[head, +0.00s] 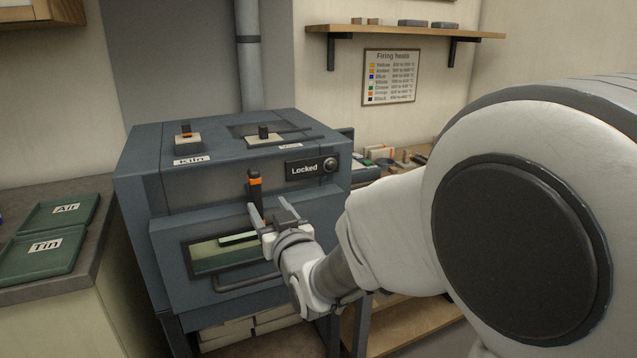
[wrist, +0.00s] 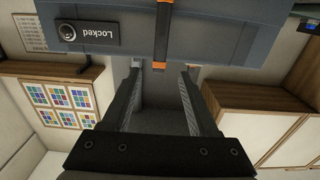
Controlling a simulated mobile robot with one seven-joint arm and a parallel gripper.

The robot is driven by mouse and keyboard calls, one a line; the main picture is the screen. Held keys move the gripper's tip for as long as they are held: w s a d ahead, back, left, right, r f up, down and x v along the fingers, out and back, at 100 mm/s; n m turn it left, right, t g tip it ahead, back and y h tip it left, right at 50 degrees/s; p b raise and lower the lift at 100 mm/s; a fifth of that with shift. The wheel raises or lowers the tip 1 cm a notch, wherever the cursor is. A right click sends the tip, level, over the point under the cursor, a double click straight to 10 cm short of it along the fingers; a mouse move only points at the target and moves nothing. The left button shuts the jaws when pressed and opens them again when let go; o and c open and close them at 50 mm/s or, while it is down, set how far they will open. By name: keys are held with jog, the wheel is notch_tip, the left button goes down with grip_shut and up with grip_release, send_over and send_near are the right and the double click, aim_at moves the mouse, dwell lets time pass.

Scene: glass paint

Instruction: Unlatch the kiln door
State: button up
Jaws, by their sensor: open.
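The blue-grey kiln (head: 150,180) stands in the middle of the head view, with its door (head: 168,240) shut. The door has a greenish window (head: 215,256) and a bar handle (head: 240,284). A dark upright latch lever with orange bands (head: 255,183) is on the front above the door; it also shows in the wrist view (wrist: 163,22). A label (head: 303,169) beside it reads "Locked". My gripper (head: 268,207) is open and empty in front of the lever's lower part. In the wrist view, the lever's lower end lies between my fingertips (wrist: 161,70); contact cannot be told.
Switches labelled Kiln (head: 187,141) and another control (head: 264,136) are on the kiln's top. Green trays marked Air (head: 62,210) and Tin (head: 40,253) lie on the left counter. A wall shelf (head: 400,33) hangs behind. My arm fills the right side.

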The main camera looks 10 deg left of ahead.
aim_at(257, 188)
jog(key=x, duration=1.1)
jog(key=shift+p, duration=0.35)
jog(key=shift+d, duration=0.1)
grip_shut()
dwell(0.7)
